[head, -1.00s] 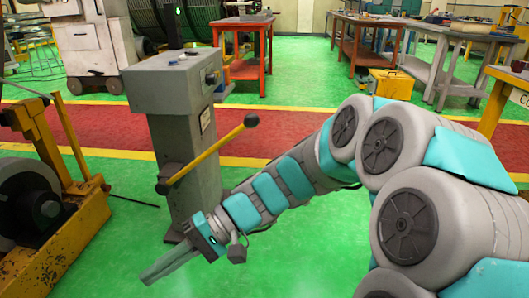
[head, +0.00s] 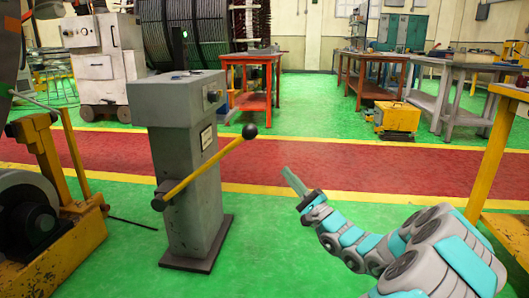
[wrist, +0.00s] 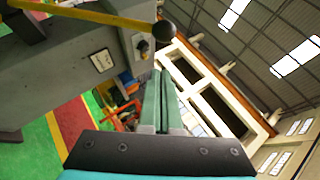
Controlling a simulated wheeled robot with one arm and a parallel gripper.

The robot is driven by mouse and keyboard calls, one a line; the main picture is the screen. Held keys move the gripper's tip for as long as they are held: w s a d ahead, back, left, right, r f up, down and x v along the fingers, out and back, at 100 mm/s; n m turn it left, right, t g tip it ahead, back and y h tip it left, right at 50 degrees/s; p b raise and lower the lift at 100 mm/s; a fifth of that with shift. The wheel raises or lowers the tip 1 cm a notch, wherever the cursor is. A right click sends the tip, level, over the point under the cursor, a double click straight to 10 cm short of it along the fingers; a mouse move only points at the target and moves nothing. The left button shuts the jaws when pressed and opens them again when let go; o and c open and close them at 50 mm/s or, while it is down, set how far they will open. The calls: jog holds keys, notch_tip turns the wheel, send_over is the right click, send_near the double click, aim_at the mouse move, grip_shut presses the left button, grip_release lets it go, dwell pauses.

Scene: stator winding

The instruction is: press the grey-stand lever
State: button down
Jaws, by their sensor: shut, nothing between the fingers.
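The grey stand (head: 190,150) stands upright on a dark base plate left of centre in the head view. Its lever (head: 205,167) is a yellow rod with a black ball knob (head: 250,131), slanting up to the right from a pivot on the stand's side. My gripper (head: 287,172) is shut and empty, to the right of the knob and a little lower in the picture, apart from it. In the wrist view the shut fingers (wrist: 161,85) point up the picture, with the knob (wrist: 165,31) just beyond their tips and the yellow rod (wrist: 90,14) running left from it.
A yellow-framed machine (head: 60,190) with a grey drum stands left of the stand. An orange table (head: 250,85) and a yellow box (head: 396,115) are farther back. A yellow table (head: 490,160) stands at the right. Green floor lies open between.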

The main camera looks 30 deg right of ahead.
jog(key=shift+d+f+m+h, duration=0.3)
jog(key=shift+d+h, duration=0.3)
jog(key=shift+d, duration=0.2)
jog(key=s+a+r+x, duration=0.1)
jog(key=a+x, duration=0.1)
jog(key=x, duration=1)
jog(key=shift+a+r, duration=0.3)
jog(key=shift+r, duration=0.15)
jog(key=shift+w, duration=0.1)
